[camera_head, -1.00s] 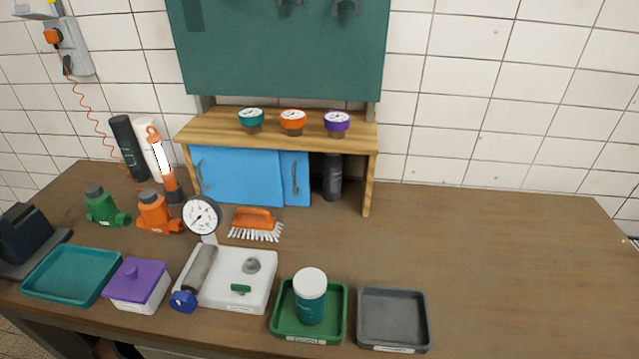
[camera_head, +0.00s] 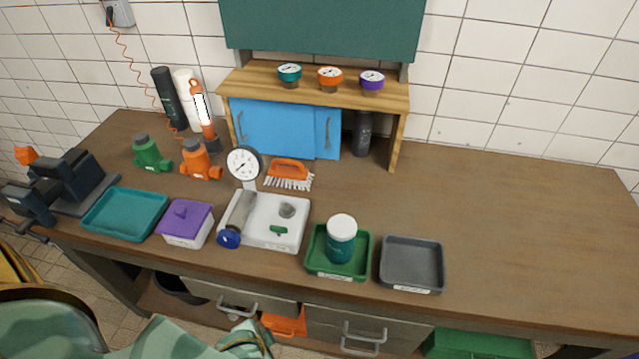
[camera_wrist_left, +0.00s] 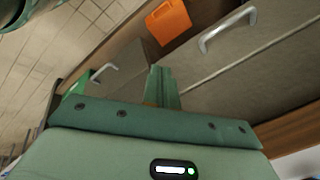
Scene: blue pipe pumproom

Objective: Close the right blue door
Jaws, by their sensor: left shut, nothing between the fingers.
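The right blue door (camera_head: 333,138) is in the low wooden cabinet at the back of the bench in the head view. It shows as a narrow strip with an upright handle, partly behind the wider left blue door (camera_head: 272,130). To its right the cabinet is open, and a dark bottle (camera_head: 362,136) stands in the gap. My left gripper (camera_wrist_left: 164,85) shows in the left wrist view, with its fingers together and empty, by the drawer fronts under the bench. In the head view my left arm is at the lower left, well away from the doors. My right gripper is not in view.
In front of the cabinet are an orange brush (camera_head: 289,172), a dial gauge (camera_head: 244,165), a white scale-like plate (camera_head: 285,235), a green tray (camera_head: 318,262) with a jar (camera_head: 342,240) and a grey tray (camera_head: 411,265). The bench's right side is clear. Drawer handles (camera_head: 363,338) jut out below.

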